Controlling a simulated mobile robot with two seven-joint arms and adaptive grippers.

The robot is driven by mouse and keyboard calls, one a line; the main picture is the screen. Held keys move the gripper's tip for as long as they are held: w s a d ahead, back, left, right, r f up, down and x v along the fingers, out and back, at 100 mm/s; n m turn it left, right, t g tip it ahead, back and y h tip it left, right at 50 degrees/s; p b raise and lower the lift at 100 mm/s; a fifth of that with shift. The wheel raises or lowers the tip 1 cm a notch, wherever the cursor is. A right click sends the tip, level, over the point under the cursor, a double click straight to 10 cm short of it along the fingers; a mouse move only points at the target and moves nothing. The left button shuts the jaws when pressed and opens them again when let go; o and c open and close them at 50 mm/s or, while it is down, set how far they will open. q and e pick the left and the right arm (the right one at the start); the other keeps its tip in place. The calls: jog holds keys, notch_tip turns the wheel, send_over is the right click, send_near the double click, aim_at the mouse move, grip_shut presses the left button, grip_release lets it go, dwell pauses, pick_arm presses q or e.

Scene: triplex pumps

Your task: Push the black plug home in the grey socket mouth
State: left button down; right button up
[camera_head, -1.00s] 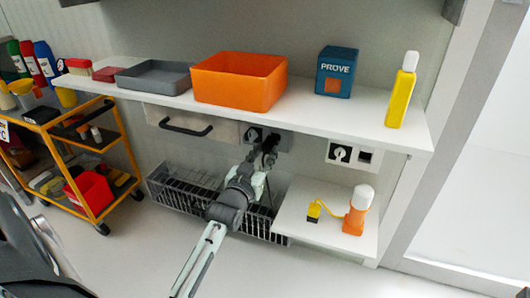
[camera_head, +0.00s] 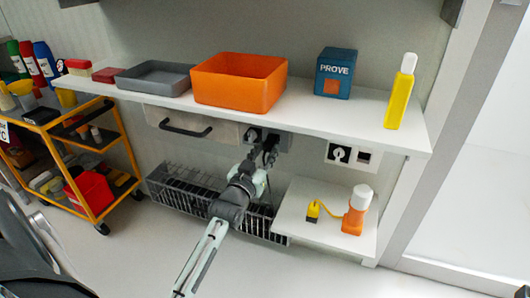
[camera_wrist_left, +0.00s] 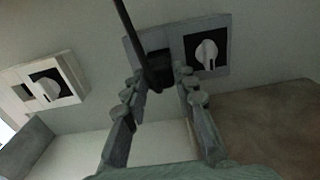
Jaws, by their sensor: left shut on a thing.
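My left gripper (camera_head: 268,152) reaches up from below to the grey socket plate (camera_head: 284,142) on the wall under the long shelf. In the left wrist view, its two fingers (camera_wrist_left: 160,90) are closed around the black plug (camera_wrist_left: 157,66). A dark cable runs from the plug toward the top of the picture. The plug is in front of the socket plate, which also shows there (camera_wrist_left: 132,44); the plug and fingers hide the mouth, so I cannot tell how deep the plug is. My right gripper is not in view.
A white knob (camera_wrist_left: 207,53) on a black square sits right beside the fingers. A drawer with a black handle (camera_head: 186,128) is to the left, a wire basket (camera_head: 180,194) below. A low white shelf (camera_head: 290,222) holds an orange-and-white bottle (camera_head: 357,210) and a yellow item (camera_head: 313,211).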

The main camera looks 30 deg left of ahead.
pick_arm(q)
jog(key=shift+x, duration=0.85)
jog(key=c, duration=1.1)
grip_release()
jog(key=shift+c, duration=0.2)
jog(key=shift+s+d, duration=0.1)
jog(key=shift+s, duration=0.2)
jog(key=v, duration=1.1)
jog(key=shift+s+d, duration=0.1)
jog(key=shift+d, duration=0.05)
